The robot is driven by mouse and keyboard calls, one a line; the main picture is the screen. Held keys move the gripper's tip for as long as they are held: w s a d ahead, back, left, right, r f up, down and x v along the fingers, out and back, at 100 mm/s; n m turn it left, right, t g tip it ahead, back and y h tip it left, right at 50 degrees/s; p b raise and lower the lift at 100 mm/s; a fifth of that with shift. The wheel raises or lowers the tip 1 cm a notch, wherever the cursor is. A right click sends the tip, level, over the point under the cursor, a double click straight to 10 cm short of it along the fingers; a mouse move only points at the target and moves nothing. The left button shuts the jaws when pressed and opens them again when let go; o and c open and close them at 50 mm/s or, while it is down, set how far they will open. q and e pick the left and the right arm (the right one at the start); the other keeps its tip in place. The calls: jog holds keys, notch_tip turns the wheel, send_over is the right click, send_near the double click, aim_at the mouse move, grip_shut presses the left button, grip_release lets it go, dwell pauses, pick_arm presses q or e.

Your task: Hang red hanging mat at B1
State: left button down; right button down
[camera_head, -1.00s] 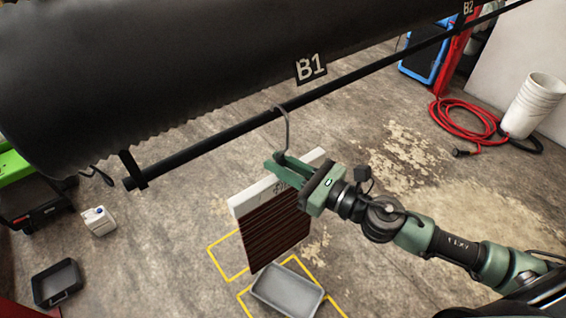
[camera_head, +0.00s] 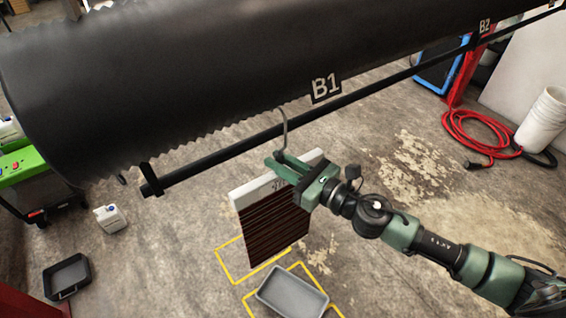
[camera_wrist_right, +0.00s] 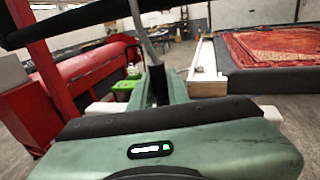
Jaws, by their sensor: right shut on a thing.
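The red hanging mat (camera_head: 272,232) is a dark red-brown striped panel below a white header bar (camera_head: 250,194). A grey hook (camera_head: 285,128) rises from it, and its stem shows in the right wrist view (camera_wrist_right: 139,28). My right gripper (camera_head: 284,163) is shut on the mat's hanger at the hook's base, and the mat hangs below. The hook's top overlaps the black rail (camera_head: 235,150) near the B1 label (camera_head: 325,88). I cannot tell whether it is over the rail or just in front. My left gripper is not in view.
A large black roll (camera_head: 190,75) lies above and behind the rail. A grey tray (camera_head: 292,291) sits below the mat by yellow floor markings. A white jug (camera_head: 110,218), a dark tray (camera_head: 67,276), a red hose (camera_head: 478,135) and white buckets (camera_head: 542,120) stand around.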

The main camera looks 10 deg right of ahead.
jog(key=shift+w+a+r, duration=0.1)
jog(key=shift+w+r, duration=0.05)
jog(key=shift+w, duration=0.05)
jog(key=shift+f, duration=0.2)
